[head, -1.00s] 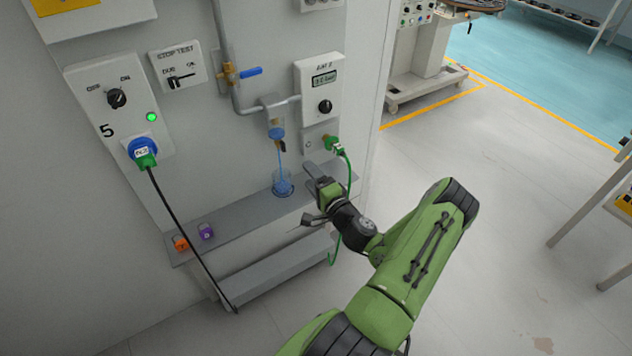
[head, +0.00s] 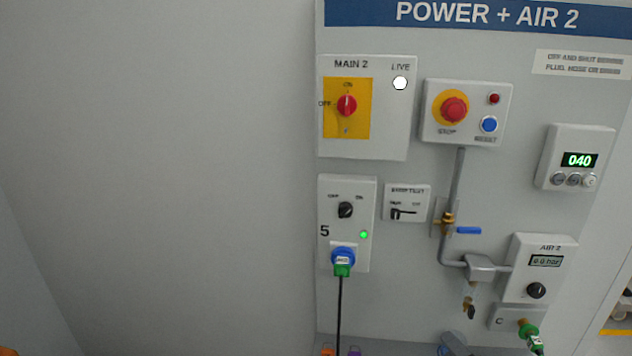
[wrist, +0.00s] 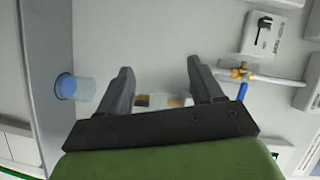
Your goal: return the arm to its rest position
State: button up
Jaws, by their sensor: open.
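My gripper (wrist: 161,70) is open in the wrist view, its two dark fingers apart with nothing held between them. It points toward the pale panel face. The rest of my arm is out of that view.
In the head view, the panel (head: 400,300) carries a green plug (head: 342,270), pipework (head: 458,180) and a green hose connector (head: 530,334).

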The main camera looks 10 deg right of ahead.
jog(key=s+a+r+n+g+y+p, duration=0.1)
jog(key=a+r+n+g+y, duration=0.1)
jog(key=a+r+n+g, duration=0.5)
jog(key=s+a+n+g+y+p, duration=0.1)
jog(key=a+n+g+y+p, duration=0.3)
jog(key=a, duration=0.8)
jog(key=s+a+r+n+h+p, duration=0.1)
jog(key=s+r+h, duration=0.7)
jog(key=s+r, duration=0.8)
jog(key=s+a+n, duration=0.1)
jog(key=s, duration=0.1)
jog(key=shift+s+a+r, duration=0.3)
jog(key=shift+s+a, duration=0.05)
jog(key=shift+a, duration=0.05)
